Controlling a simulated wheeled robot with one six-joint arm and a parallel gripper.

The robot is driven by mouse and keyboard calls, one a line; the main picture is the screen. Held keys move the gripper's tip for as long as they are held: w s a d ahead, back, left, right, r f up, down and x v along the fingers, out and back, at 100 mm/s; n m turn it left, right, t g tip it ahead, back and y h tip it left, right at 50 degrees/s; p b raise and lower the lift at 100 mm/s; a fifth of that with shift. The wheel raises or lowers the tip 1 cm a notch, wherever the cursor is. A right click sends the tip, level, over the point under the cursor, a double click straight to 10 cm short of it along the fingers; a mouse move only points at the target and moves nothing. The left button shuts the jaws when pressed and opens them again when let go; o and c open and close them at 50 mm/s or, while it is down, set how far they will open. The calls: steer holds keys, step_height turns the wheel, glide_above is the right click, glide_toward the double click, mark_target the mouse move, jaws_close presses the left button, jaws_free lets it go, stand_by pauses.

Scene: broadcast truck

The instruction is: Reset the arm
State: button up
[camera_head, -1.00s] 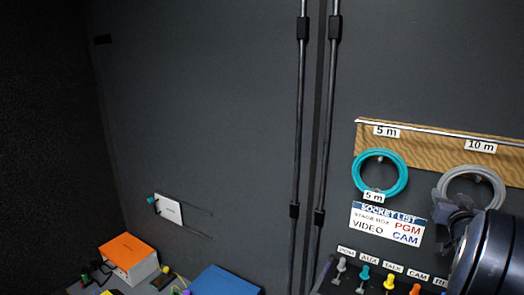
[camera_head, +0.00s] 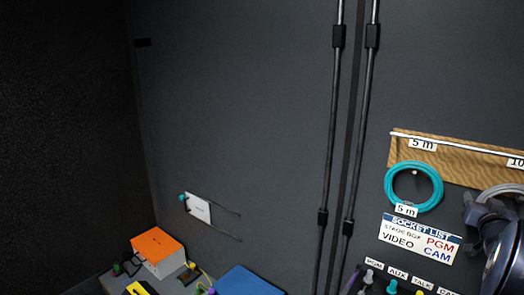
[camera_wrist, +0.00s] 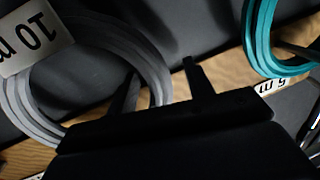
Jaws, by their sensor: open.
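My gripper (camera_wrist: 161,78) is open in the wrist view, its two dark fingers apart. A grey cable coil (camera_wrist: 150,60) lies close by, its right side showing between and beside the fingers; I cannot tell whether they touch. In the head view my gripper (camera_head: 476,207) is at the right edge, beside the grey coil (camera_head: 497,191), which is partly cut off. My dark arm fills the lower right corner there.
A teal coil (camera_head: 413,187) hangs on the wall left of my gripper, above the socket list sign (camera_head: 420,240). Coloured plugs (camera_head: 392,287) stand below. An orange-topped box (camera_head: 158,249) and a blue case (camera_head: 243,282) are at lower left. The middle wall has vertical poles (camera_head: 331,130).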

steer(key=shift+f+b, duration=0.4)
steer(key=shift+f, duration=0.2)
steer(key=b+v, duration=0.2)
steer(key=v, duration=0.8)
steer(key=p+x, duration=0.1)
steer(key=x, duration=0.4)
steer(key=p+x, duration=0.1)
steer(key=x, duration=0.4)
steer(key=shift+w+r+p, duration=0.1)
steer(key=shift+r+p, duration=0.15)
steer(key=shift+p, duration=0.05)
steer(key=shift+r+p, duration=0.5)
steer(key=shift+r, duration=0.4)
steer(key=w+a+r+v, duration=0.1)
steer(key=a+v, duration=0.1)
steer(key=v, duration=0.9)
steer(key=shift+s+r+b, duration=0.25)
steer(key=shift+b, duration=0.1)
steer(key=shift+a, duration=0.1)
